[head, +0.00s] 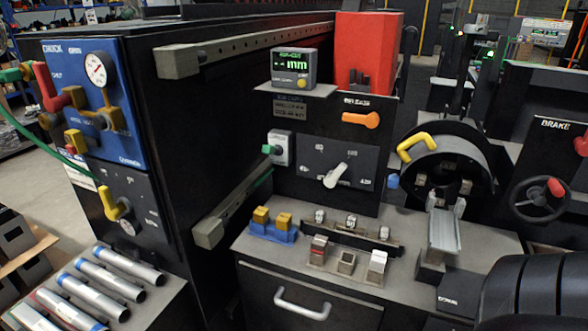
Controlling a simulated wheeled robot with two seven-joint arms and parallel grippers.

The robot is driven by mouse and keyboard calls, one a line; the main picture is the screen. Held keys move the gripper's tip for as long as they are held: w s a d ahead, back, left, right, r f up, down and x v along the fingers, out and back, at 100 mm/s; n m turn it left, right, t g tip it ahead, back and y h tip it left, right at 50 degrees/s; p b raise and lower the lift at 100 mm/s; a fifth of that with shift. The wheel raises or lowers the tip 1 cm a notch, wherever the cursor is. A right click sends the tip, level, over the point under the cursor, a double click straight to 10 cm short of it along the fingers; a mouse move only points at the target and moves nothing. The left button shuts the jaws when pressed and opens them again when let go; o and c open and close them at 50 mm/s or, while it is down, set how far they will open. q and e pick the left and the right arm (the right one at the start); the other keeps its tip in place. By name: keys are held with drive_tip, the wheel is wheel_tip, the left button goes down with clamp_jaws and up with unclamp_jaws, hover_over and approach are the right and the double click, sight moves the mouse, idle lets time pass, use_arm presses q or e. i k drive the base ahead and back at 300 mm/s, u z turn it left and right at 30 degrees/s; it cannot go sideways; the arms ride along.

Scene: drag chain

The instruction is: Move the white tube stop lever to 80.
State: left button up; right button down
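The white tube stop lever (335,176) is mounted on a black dial plate (310,163) in the middle of the head view. Its handle tilts up and to the right. Small white marks surround it on the plate, but they are too small to read surely, so I cannot tell which value it points to. Neither of my grippers shows in this view. A dark, ribbed rounded part at the lower right corner seems to be part of my own arm, far from the lever.
A display (294,67) stands above. Small blocks (347,262) and a clamp row stand on the ledge below.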

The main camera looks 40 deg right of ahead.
sight(330, 181)
drive_tip(key=z, duration=0.4)
drive_tip(key=i, duration=0.85)
drive_tip(key=z, duration=0.75)
